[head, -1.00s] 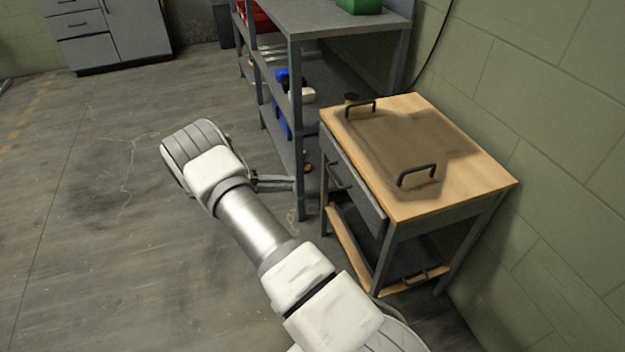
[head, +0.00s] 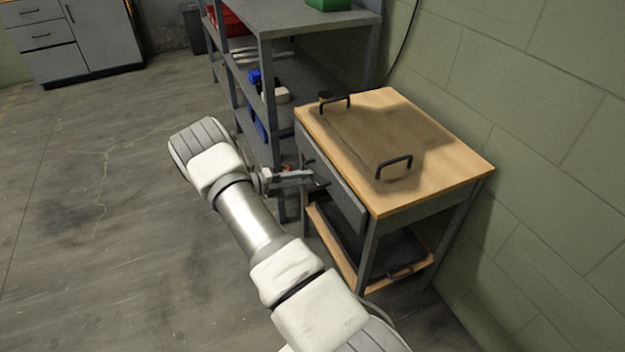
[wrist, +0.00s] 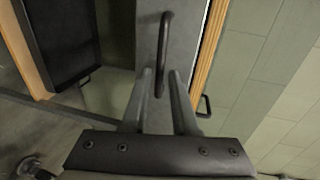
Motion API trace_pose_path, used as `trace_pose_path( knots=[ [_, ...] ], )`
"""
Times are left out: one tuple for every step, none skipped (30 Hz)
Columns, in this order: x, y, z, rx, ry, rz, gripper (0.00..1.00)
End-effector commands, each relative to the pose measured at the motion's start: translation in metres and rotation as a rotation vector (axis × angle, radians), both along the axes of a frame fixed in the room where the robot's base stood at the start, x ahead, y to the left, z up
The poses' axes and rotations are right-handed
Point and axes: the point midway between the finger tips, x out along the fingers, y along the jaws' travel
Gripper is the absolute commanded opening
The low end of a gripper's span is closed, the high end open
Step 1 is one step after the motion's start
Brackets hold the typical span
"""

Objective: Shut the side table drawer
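The side table (head: 440,165) has a wooden top and grey frame and stands against the wall. Its grey drawer front (head: 347,205) faces left and stands out a little from the frame. A dark bar handle (wrist: 166,45) on the drawer front (wrist: 150,50) shows in the wrist view. My gripper (head: 312,179) is at the drawer front by the handle. In the wrist view my gripper (wrist: 161,78) has its two fingers apart, with the handle's lower end seen between them. I cannot tell whether they touch it.
Two dark handles (head: 394,166) stand on the tabletop. A lower shelf with a dark tray (head: 345,240) lies under the drawer. A grey shelf rack (head: 268,80) with bins stands close behind the table. The floor (head: 100,220) at left is clear.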

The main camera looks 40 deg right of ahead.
Motion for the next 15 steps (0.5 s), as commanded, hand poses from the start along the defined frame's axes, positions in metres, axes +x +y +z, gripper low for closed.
trace_pose_path(
  knots=[
    [-0.003, -0.008, -0.003, 0.000, 0.001, -0.003, 0.27],
    [-0.004, -0.013, -0.004, -0.001, 0.000, -0.003, 0.27],
    [-0.004, -0.017, -0.005, -0.001, 0.001, -0.002, 0.27],
    [-0.005, -0.020, -0.005, 0.000, 0.000, -0.001, 0.27],
    [-0.006, -0.023, -0.006, 0.000, -0.001, -0.001, 0.27],
    [-0.006, -0.026, -0.006, 0.001, -0.001, -0.001, 0.27],
    [-0.007, -0.028, -0.007, 0.001, -0.001, -0.001, 0.27],
    [-0.007, -0.029, -0.007, 0.000, -0.001, -0.001, 0.27],
    [-0.008, -0.031, -0.007, 0.000, 0.000, -0.001, 0.27],
    [-0.008, -0.032, -0.007, 0.000, 0.000, 0.000, 0.27],
    [-0.008, -0.032, -0.007, 0.000, 0.000, 0.000, 0.27],
    [-0.008, -0.032, -0.007, 0.000, 0.000, 0.000, 0.27],
    [-0.008, -0.032, -0.007, 0.000, 0.000, 0.000, 0.27],
    [-0.008, -0.032, -0.007, 0.000, 0.000, 0.000, 0.27],
    [-0.008, -0.032, -0.007, 0.000, 0.000, 0.000, 0.27]
  ],
)
